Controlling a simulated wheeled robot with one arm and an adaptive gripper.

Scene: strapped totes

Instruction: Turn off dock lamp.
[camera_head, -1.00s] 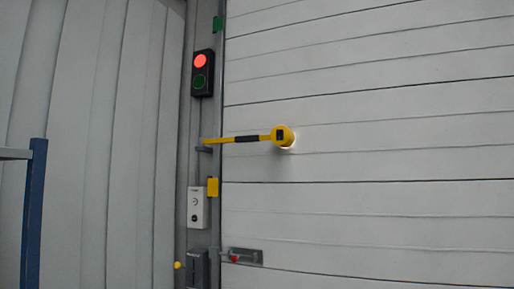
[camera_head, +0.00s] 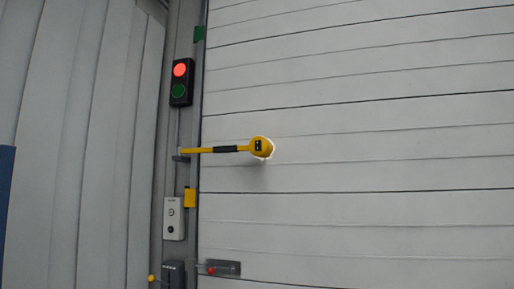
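The dock lamp (camera_head: 261,147) is a yellow round head on a yellow arm (camera_head: 205,150) with a black band. The arm reaches right from the grey post beside the door. A pale glow shows at the right edge of the head, against the door, so the lamp appears lit. A small black mark sits on the back of the head; whether it is a switch is too small to tell. My gripper is not in view.
A signal box (camera_head: 181,82) on the post shows red lit above dark green. Below are a yellow block (camera_head: 190,198), a grey control box (camera_head: 174,218), a dark box (camera_head: 173,274) and a red-tipped latch (camera_head: 222,267). A blue post (camera_head: 6,190) stands at the left edge.

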